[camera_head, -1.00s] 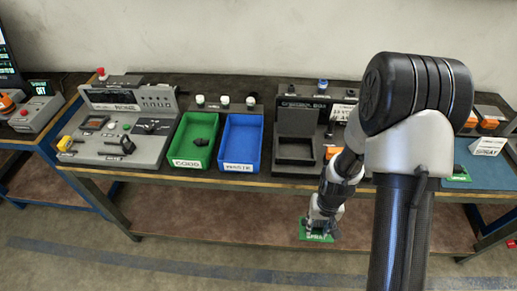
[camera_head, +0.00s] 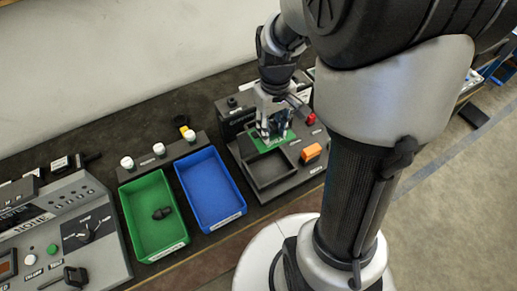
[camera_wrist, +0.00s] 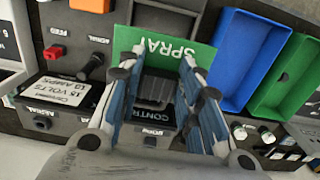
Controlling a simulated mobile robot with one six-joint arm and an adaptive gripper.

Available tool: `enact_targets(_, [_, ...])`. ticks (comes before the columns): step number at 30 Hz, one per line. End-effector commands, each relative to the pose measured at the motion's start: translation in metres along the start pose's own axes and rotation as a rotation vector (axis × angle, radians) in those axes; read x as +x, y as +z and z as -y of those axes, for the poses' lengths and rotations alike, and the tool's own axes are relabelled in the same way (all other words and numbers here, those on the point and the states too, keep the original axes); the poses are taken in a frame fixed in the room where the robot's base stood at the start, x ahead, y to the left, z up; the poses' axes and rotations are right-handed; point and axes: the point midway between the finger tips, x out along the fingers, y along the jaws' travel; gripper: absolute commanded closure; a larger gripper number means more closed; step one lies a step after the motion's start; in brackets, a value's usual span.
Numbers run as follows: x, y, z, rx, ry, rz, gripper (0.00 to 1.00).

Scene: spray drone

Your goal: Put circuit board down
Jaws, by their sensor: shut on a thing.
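The circuit board (camera_head: 264,144) is a flat green plate; in the wrist view the board (camera_wrist: 192,50) shows the word SPRAY. My gripper (camera_head: 272,132) is shut on the board and holds it over the back part of a dark fixture with a square recess (camera_head: 268,171). In the wrist view my gripper (camera_wrist: 165,65) has its fingers on either side of a dark part on the board. Whether the board touches the fixture cannot be told.
A blue bin (camera_head: 212,192) stands left of the fixture, empty. A green bin (camera_head: 137,207) holds a dark part. An orange block (camera_head: 311,152) and a red button (camera_head: 311,119) sit on the fixture's right side. A control panel (camera_head: 76,226) is at far left.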

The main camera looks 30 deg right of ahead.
Motion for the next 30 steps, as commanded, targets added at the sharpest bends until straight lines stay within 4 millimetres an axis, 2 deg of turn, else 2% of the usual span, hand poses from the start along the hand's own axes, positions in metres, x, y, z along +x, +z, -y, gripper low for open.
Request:
enact_targets(2, [0.0,0.003,-0.002,0.0,-0.001,0.002,0.93])
enact_targets(5, [0.016,0.004,-0.001,-0.001,-0.002,0.007,0.93])
enact_targets(12, [0.083,0.004,-0.001,-0.001,-0.003,0.008,0.93])
enact_targets(18, [0.131,0.004,-0.001,-0.001,-0.002,0.006,0.93])
enact_targets(21, [0.146,0.003,-0.001,-0.001,-0.001,0.004,0.93])
enact_targets(26, [0.155,0.003,-0.002,-0.001,0.0,0.002,0.93])
enact_targets(30, [0.17,0.003,-0.001,-0.001,-0.001,0.003,0.93])
